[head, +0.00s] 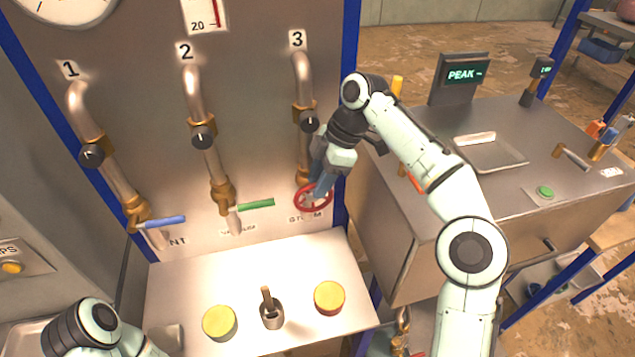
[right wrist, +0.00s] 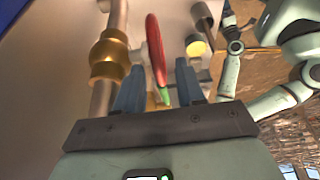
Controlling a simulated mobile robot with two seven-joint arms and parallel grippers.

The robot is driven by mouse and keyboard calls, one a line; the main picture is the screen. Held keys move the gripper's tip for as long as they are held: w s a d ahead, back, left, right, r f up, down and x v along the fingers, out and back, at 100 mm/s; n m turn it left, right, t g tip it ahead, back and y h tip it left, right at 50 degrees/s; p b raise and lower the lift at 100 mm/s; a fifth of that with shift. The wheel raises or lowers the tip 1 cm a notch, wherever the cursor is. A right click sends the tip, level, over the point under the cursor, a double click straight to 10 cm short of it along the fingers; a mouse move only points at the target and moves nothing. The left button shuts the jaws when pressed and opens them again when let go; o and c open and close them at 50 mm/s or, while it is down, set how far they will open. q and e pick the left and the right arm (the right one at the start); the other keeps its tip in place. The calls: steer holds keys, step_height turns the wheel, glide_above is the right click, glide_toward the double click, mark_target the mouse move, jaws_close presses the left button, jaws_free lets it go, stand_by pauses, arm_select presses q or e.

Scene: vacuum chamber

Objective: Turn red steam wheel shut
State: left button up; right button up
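The red steam wheel (head: 313,198) sits under pipe 3, low on the panel. My right gripper (head: 318,190) is at the wheel, its fingers pointing down to it and hiding part of it. In the right wrist view the wheel (right wrist: 156,50) shows nearly edge-on. The two blue-grey fingers of my right gripper (right wrist: 159,75) stand apart with the wheel's rim in line with the gap, and I see no finger closed on it. My left arm is at the bottom left of the head view; its fingers do not show clearly.
A green lever (head: 255,205) under pipe 2 is just left of the wheel, and a blue lever (head: 165,222) is under pipe 1. A shelf (head: 185,285) below carries two yellow-topped cylinders and a small grey holder. A metal bench (head: 530,130) stands at the right.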

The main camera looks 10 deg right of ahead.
steer(key=shift+a+f, duration=0.25)
steer(key=shift+f, duration=0.35)
arm_select(q)
steer(key=shift+s+f, duration=0.25)
steer(key=shift+s, duration=0.1)
arm_select(e)
steer(key=shift+w, duration=0.1)
jaws_close()
steer(key=shift+d+f+y+b, duration=0.3)
steer(key=shift+d+y+b, duration=0.3)
steer(key=shift+y, duration=0.6)
steer(key=y, duration=0.1)
steer(key=d+y, duration=0.1)
steer(key=shift+f+y+b, duration=0.25)
steer(key=shift+y+b, duration=0.05)
steer(key=shift+b, duration=0.05)
steer(key=shift+y, duration=0.3)
arm_select(q)
steer(key=shift+s+f, duration=1.05)
steer(key=shift+s, duration=0.05)
